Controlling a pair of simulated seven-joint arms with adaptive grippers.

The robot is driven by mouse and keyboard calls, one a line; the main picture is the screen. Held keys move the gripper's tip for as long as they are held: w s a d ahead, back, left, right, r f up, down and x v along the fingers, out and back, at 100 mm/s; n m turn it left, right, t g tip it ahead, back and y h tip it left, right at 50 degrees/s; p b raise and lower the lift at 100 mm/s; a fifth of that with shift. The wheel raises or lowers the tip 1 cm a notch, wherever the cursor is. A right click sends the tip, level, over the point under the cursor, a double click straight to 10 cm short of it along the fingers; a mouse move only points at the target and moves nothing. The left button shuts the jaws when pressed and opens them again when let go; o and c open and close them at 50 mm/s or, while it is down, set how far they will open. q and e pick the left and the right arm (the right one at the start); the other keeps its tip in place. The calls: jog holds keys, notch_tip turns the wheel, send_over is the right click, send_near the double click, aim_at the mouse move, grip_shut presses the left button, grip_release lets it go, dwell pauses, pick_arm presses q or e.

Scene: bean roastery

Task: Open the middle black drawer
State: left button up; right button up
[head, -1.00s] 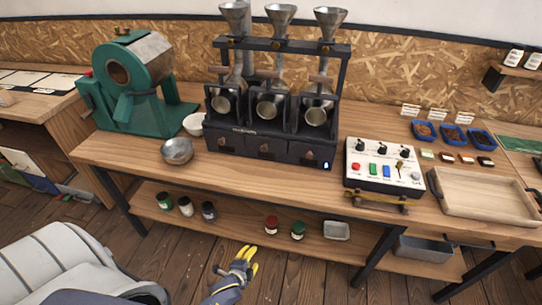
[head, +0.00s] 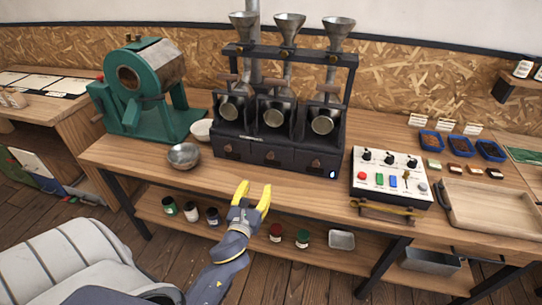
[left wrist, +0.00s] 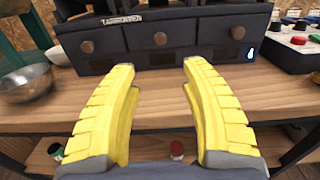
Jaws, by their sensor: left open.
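The black machine (head: 276,130) stands on the wooden bench with a row of three black drawers along its base, all closed. The middle black drawer (head: 272,157) has a small round brown knob; in the left wrist view the middle drawer (left wrist: 178,48) faces me, its knob above the gap between my fingers. My left gripper (head: 253,190) is open and empty, its yellow fingers at the bench's front edge, short of the drawer. It also shows in the left wrist view (left wrist: 157,75). My right gripper is not in view.
A metal bowl (head: 184,156) sits left of the machine and a control box (head: 391,177) sits right of it. A green roaster (head: 147,95) stands at the left. Several jars and a small metal tray (head: 341,239) are on the lower shelf. The bench strip before the drawers is clear.

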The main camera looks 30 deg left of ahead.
aim_at(270, 156)
pick_arm(q)
jog(key=x, duration=1.7)
jog(key=shift+w+a, duration=0.1)
jog(key=shift+w, duration=0.05)
jog(key=shift+c, duration=0.6)
grip_shut()
jog(key=shift+r, duration=0.1)
